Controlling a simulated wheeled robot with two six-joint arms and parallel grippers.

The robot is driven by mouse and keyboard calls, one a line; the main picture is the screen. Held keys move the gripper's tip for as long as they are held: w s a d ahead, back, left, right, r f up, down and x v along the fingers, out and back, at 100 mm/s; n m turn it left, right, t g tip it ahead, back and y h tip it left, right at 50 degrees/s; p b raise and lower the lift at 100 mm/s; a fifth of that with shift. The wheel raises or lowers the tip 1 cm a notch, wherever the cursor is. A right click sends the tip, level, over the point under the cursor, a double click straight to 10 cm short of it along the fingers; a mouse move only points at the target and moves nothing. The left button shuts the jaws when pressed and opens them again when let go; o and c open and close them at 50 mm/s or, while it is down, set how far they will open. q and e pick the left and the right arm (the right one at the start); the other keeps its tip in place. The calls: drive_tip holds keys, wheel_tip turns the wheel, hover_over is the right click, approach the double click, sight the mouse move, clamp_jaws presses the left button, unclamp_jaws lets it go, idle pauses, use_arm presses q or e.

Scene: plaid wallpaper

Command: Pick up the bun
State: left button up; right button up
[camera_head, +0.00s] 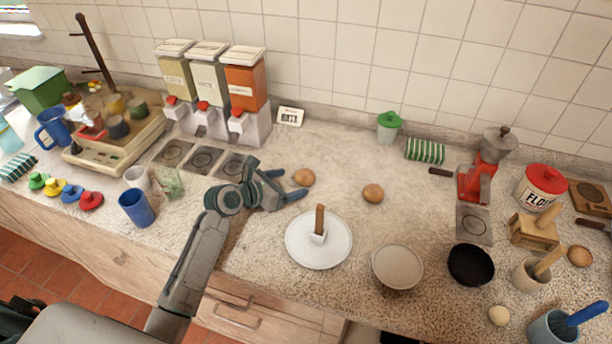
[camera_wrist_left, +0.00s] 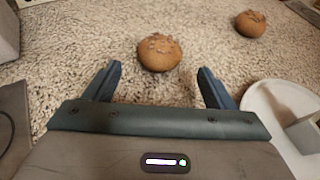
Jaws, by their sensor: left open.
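A round brown bun (camera_head: 304,177) lies on the speckled counter, just beyond the fingertips of my left gripper (camera_head: 290,183). In the left wrist view this bun (camera_wrist_left: 159,52) sits ahead of the open fingers (camera_wrist_left: 158,78), centred between them and apart from both. A second bun (camera_head: 373,193) lies further right on the counter; it also shows at the upper right of the left wrist view (camera_wrist_left: 250,23). My left gripper is open and empty, low over the counter. My right gripper is in neither view.
A white plate (camera_head: 336,250) with a wooden-handled tool stands right of my left gripper. A white bowl (camera_head: 397,267) and a black bowl (camera_head: 471,265) stand further right. Dispensers (camera_head: 245,90) stand behind at left, a blue cup (camera_head: 137,208) nearer. The counter behind the buns is mostly clear.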

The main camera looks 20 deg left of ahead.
sight(298, 179)
use_arm(q)
drive_tip(key=shift+w+d+p, duration=0.55)
drive_tip(key=shift+w+d, duration=0.05)
drive_tip(key=shift+w, duration=0.3)
drive_tip(key=shift+x, duration=1.1)
drive_tip(key=shift+w+d+f, duration=0.1)
drive_tip(key=shift+w+f, duration=0.05)
drive_tip(key=shift+w, duration=0.05)
drive_tip(key=shift+f, duration=0.1)
drive_tip(key=shift+c, duration=0.7)
drive_tip(key=shift+s, duration=0.1)
drive_tip(key=c, duration=0.7)
drive_tip(key=shift+c, duration=1.1)
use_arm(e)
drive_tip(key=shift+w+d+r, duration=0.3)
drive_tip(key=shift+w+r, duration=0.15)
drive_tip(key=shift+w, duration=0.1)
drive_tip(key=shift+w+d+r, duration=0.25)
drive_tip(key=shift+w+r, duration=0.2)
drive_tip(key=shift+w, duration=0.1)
